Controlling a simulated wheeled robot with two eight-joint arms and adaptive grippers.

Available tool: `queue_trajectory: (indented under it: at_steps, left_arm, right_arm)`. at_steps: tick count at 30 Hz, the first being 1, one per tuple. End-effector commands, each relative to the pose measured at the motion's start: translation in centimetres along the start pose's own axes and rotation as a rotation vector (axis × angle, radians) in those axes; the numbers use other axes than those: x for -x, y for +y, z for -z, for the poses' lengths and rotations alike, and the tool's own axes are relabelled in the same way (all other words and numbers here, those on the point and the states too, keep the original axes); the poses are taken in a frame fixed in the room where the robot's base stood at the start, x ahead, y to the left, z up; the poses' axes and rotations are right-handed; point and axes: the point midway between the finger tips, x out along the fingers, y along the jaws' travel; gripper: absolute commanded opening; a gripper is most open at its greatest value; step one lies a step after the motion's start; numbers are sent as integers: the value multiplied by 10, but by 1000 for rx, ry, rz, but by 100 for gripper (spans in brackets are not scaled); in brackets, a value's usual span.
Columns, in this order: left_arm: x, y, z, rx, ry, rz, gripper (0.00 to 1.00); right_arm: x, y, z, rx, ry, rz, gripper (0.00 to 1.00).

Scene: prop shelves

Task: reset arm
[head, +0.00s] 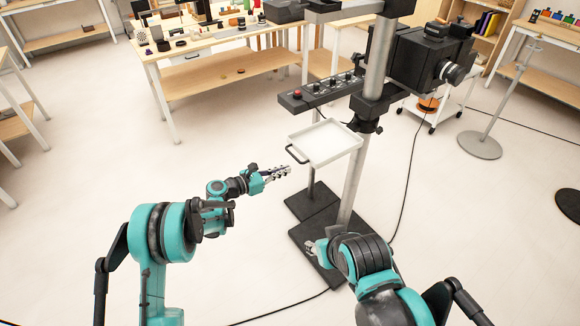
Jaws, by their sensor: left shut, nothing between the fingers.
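My left arm comes in from the left, and its gripper (278,173) is shut and empty. It hangs in the air over the pale floor, just left of and below the white tray in the picture, apart from it. My right arm comes in from the lower right. A small part of its gripper (314,248) shows beside the dark base plate of the stand, largely hidden behind the arm's own links. I cannot tell whether that gripper is open or shut.
A white tray (333,141) with a black handle is beside a metal post (377,62). A black control bar (320,92) with a red button and a large camera (425,58) are above. A wooden table (205,40) stands behind.

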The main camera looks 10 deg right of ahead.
Motion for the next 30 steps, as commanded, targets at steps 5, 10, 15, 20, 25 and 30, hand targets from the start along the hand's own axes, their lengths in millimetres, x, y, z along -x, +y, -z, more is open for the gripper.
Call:
queue_trajectory:
  at_steps: [5,10,15,20,25,30]
  left_arm:
    - [42,0,-6,0,0,0,0]
    - [64,-1,-4,0,1,1,0]
    - [71,-1,-3,0,1,3,0]
    - [73,-1,-6,-18,11,0,0]
    - [92,-4,-31,-181,105,-21,0]
    - [133,-20,-65,-483,286,-27,0]
  right_arm:
    - [14,0,10,0,0,0,40]
    - [18,0,13,0,0,0,40]
    - [19,0,14,0,0,0,40]
    - [19,0,13,0,0,0,40]
    - [19,0,13,0,0,0,40]
    - [19,0,13,0,0,0,40]
